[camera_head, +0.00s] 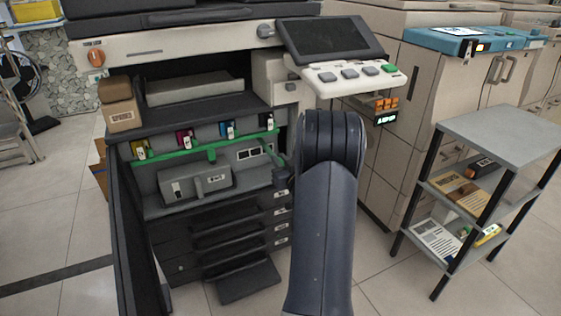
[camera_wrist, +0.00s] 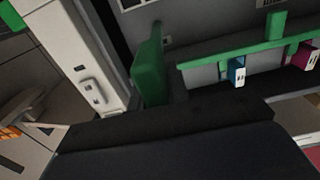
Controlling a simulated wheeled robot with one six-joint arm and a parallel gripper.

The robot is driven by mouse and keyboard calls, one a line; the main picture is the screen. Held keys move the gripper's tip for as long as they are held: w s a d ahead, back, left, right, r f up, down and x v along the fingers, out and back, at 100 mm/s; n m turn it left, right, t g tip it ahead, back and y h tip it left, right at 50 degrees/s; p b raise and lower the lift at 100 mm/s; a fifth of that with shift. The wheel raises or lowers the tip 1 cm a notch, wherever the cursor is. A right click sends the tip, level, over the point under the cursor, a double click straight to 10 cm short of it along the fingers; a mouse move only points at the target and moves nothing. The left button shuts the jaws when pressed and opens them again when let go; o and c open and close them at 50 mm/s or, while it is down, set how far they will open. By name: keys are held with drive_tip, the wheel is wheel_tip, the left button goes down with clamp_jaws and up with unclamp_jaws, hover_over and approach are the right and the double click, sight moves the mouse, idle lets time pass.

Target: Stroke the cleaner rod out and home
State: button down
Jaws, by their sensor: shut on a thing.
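The copier's front (camera_head: 185,190) stands open. My gripper (camera_head: 281,176) is at the right side of the opening, partly hidden by my arm. In the wrist view its dark body fills the bottom and hides the fingertips. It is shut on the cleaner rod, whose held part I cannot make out. A green block (camera_wrist: 149,68) stands just beyond the gripper in the wrist view; I cannot tell whether it is part of the rod. A green bar (camera_head: 178,154) with a short handle crosses below the colored cartridges; the bar also shows in the wrist view (camera_wrist: 212,60).
The open dark door (camera_head: 135,235) hangs at the left of the opening. A control panel (camera_head: 350,75) juts out above right. A pulled-out dark tray (camera_head: 248,283) lies low in front. A grey shelf cart (camera_head: 500,132) stands right, with free floor between.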

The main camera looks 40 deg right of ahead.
sight(263, 141)
drive_tip(key=shift+w, duration=0.15)
drive_tip(key=x, duration=1.4)
drive_tip(key=shift+w, duration=0.3)
drive_tip(key=c, duration=1.4)
unclamp_jaws()
drive_tip(key=shift+o, duration=0.2)
drive_tip(key=shift+s, duration=0.1)
drive_tip(key=p+v, duration=0.3)
drive_tip(key=v, duration=0.7)
drive_tip(key=shift+s, duration=0.3)
